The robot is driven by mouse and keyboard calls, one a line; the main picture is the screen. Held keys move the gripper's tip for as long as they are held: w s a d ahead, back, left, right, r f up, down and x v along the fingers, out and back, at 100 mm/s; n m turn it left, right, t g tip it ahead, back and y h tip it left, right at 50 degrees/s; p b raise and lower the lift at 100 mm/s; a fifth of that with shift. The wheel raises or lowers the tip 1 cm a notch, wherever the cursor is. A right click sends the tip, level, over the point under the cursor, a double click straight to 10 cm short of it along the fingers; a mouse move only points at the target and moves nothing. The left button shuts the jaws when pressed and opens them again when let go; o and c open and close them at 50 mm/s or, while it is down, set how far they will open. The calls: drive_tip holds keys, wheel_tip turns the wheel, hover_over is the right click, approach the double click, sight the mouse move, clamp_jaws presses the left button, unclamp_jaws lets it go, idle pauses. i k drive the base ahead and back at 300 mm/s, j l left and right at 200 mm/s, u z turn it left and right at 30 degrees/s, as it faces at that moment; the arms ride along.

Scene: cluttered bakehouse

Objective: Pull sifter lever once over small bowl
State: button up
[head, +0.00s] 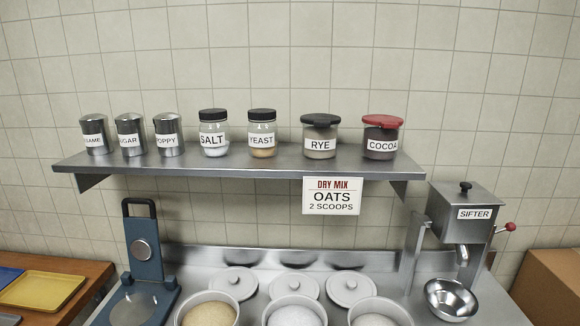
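The sifter (467,215) is a grey metal box on a stand at the right, labelled SIFTER, with a dark knob on top. Its lever (502,228) sticks out to the right side and ends in a red ball. A short spout (462,255) points down from its underside. The small bowl (450,299), shiny metal, stands on the steel counter below the spout and looks empty. My gripper is not in view.
A shelf (240,164) above the counter holds several labelled jars and tins. A card (331,196) reads DRY MIX, OATS, 2 SCOOPS. Filled round tubs (295,308) and lids (233,283) stand left of the bowl. A blue device (144,250) and cardboard box (549,284) flank the counter.

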sight(510, 227)
drive_tip(key=k+z, duration=0.15)
drive_tip(key=z, duration=0.2)
drive_tip(key=k+z, duration=0.1)
drive_tip(key=z, duration=0.3)
drive_tip(key=k+l+z, duration=0.1)
drive_tip(key=z, duration=0.25)
drive_tip(key=i+l+z, duration=0.15)
drive_tip(key=i+l, duration=0.5)
